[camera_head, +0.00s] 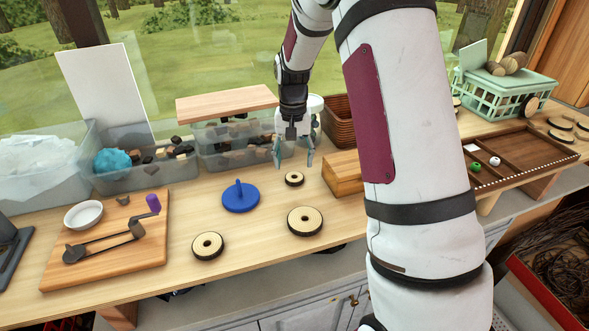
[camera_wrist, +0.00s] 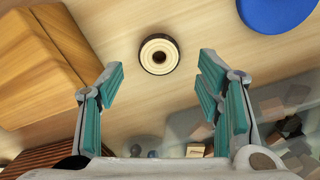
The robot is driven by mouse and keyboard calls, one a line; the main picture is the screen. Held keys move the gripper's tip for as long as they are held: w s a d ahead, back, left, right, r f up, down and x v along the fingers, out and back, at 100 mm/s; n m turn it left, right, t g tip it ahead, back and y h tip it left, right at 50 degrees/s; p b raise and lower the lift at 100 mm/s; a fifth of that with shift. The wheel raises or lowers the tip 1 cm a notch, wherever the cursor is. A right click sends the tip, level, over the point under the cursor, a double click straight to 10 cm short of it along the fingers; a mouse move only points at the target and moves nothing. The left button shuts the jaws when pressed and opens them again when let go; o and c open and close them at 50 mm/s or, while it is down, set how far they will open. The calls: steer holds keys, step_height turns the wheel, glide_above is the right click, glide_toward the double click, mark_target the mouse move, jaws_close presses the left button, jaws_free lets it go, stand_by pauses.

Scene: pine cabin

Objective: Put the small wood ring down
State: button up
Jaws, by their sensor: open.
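The small wood ring (camera_head: 294,179) lies flat on the table, just right of the blue disc with its upright peg (camera_head: 240,196). It has a pale top, a dark edge and a small centre hole. In the wrist view the small ring (camera_wrist: 159,54) lies beyond my fingertips, roughly between their lines, with nothing touching it. My gripper (camera_head: 294,157) is open and empty above the table, close behind the ring; its teal finger pads (camera_wrist: 160,90) are wide apart. Two larger wood rings lie nearer the front edge, one at the middle (camera_head: 305,221) and one to the left (camera_head: 208,245).
A wooden block (camera_head: 343,174) stands close to the right of the ring. Clear bins (camera_head: 232,160) of dark pieces stand behind, one under a board (camera_head: 226,103). A cutting board (camera_head: 105,262) with a crank tool is at left. Bare table lies between the rings.

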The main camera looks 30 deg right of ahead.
steer(key=s+a+r+n+t+b, duration=0.1)
steer(key=s+a+r, duration=0.1)
steer(key=r, duration=0.4)
steer(key=s+a+r, duration=0.2)
steer(key=r, duration=0.5)
steer(key=s+a+r+n+t, duration=0.2)
steer(key=s+a+n, duration=0.1)
steer(key=s, duration=0.7)
steer(key=s+a+r+n+t, duration=0.2)
steer(key=s+a, duration=0.4)
steer(key=s, duration=0.4)
steer(key=shift+s+r+n+t, duration=0.3)
steer(key=shift+s+r+n, duration=0.1)
steer(key=shift+r, duration=0.05)
steer(key=shift+a, duration=0.1)
steer(key=shift+s+r, duration=0.5)
steer(key=shift+s, duration=0.35)
